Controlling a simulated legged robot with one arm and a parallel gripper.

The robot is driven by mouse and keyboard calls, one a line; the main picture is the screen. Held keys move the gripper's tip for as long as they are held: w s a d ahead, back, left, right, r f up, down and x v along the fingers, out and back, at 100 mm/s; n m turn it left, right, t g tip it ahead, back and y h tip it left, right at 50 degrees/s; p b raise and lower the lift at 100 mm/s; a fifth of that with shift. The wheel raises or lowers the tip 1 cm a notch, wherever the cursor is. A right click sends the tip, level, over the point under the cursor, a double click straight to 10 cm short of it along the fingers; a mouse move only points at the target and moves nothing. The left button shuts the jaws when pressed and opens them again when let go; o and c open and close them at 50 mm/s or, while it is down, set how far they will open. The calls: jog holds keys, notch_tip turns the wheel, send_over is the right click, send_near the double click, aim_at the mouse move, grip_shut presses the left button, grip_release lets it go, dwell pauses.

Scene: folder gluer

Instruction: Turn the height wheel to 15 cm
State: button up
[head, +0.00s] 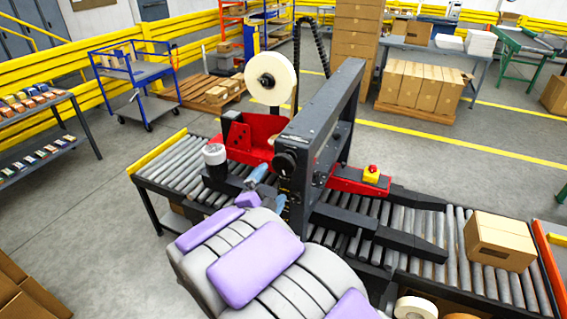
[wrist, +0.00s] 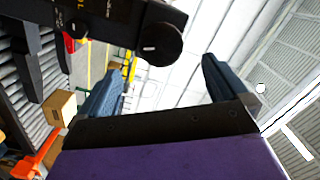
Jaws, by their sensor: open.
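The height wheel is a round black knob (head: 286,162) on the near face of the dark grey machine frame (head: 318,118). In the wrist view the knob (wrist: 162,44) has a short pale mark on its face and lies between and just above the fingertips. My gripper (head: 268,186) is open with blue-grey fingers, just below the knob in the head view. In the wrist view its fingers (wrist: 163,66) stand wide apart with nothing between them. Yellow scale marks (wrist: 81,4) show on the black plate beside the knob; the reading is too small to tell.
A roller conveyor (head: 455,235) runs through the machine, with a cardboard box (head: 499,241) at its right. A dark cylinder with a pale top (head: 214,155) stands left of my gripper. A tape roll (head: 271,78) sits above, and a red button on a yellow box (head: 371,174) is at right.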

aim_at(282, 168)
jog(key=x, duration=1.1)
jog(key=shift+w, duration=0.2)
jog(key=shift+c, duration=0.5)
jog(key=c, duration=0.9)
